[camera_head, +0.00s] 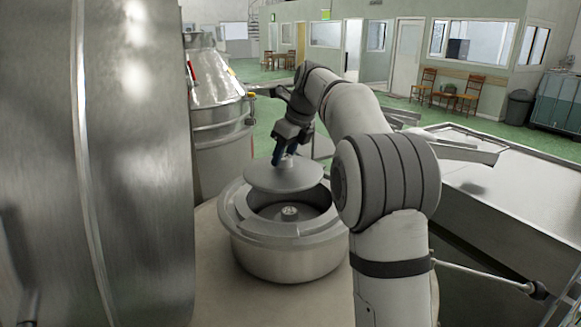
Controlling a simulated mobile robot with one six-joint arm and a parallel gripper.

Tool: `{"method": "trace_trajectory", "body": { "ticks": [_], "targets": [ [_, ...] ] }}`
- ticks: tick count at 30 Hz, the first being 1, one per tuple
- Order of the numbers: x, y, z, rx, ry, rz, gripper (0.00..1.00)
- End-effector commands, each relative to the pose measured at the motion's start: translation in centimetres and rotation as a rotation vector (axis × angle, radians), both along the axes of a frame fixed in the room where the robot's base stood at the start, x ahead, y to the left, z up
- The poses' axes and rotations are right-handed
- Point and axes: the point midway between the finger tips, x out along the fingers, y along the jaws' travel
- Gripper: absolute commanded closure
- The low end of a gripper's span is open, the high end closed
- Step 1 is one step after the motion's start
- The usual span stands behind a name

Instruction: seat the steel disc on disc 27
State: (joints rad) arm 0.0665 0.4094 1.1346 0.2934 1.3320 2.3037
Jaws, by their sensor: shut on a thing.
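My gripper (284,155) is shut on the knob at the top of the steel disc (282,178). The disc is shallow, grey and cone-shaped, and it looks roughly level. It is held above the open steel bowl (288,262), over the rear part of the opening, apart from the bowl's floor. A small round hub (289,211) shows in the middle of the bowl. The disc hides the back of the bowl's inside. I see no number in the bowl, so I cannot tell which surface is disc 27.
A large steel cylinder (125,160) fills the left side. A steel vessel with a conical top (217,95) stands behind the bowl. A pale flat-topped machine (510,185) is at the right. The bowl sits on a beige surface (225,290), bare in front.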

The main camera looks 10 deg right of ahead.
Motion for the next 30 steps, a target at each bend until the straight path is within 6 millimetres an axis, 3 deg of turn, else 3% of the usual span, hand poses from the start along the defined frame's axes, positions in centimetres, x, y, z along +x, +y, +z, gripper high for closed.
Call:
{"method": "trace_trajectory", "body": {
  "ticks": [6,30],
  "targets": [
    [-0.1,-1.6,-2.7,-0.002,-0.007,-0.028,0.94],
    [-0.1,-1.9,-10.1,-0.003,-0.008,-0.031,0.94]
  ]
}}
